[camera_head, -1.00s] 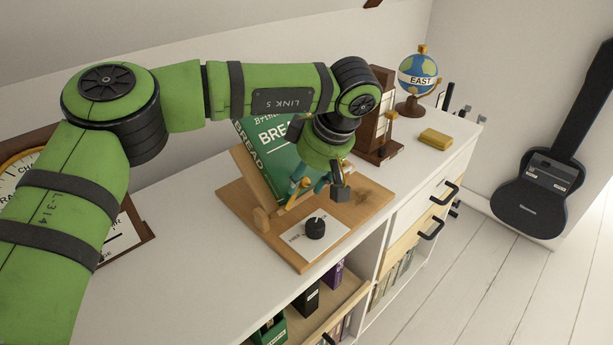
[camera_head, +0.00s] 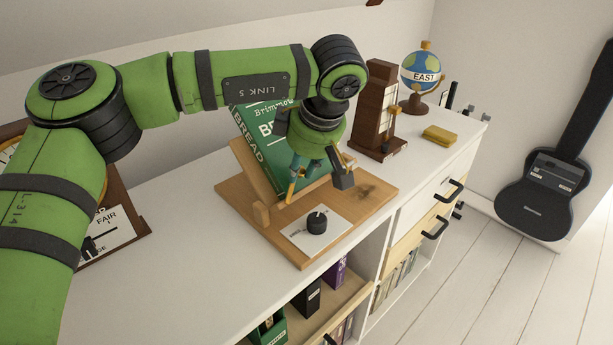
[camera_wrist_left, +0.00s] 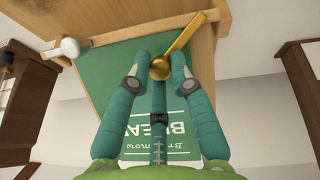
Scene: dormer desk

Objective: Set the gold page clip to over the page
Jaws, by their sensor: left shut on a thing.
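The gold page clip shows in the left wrist view as a slim gold bar (camera_wrist_left: 187,36) with a round knob at its end. My left gripper (camera_wrist_left: 160,60) is shut on the knob, over the green cover of the bread book (camera_wrist_left: 70,100). The bar slants from the knob to the wooden ledge. In the head view my left gripper (camera_head: 306,175) is in front of the book (camera_head: 254,140), which leans on a wooden stand (camera_head: 237,192). The gripper hides much of the clip there. My right gripper is not in view.
A white-headed peg (camera_wrist_left: 70,47) is at the ledge's other side. A black knob (camera_head: 316,223) sits on a white card (camera_head: 335,222) on the stand's base. A brown wooden tower (camera_head: 377,105), a globe (camera_head: 421,72) and a yellow block (camera_head: 440,135) stand to the right.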

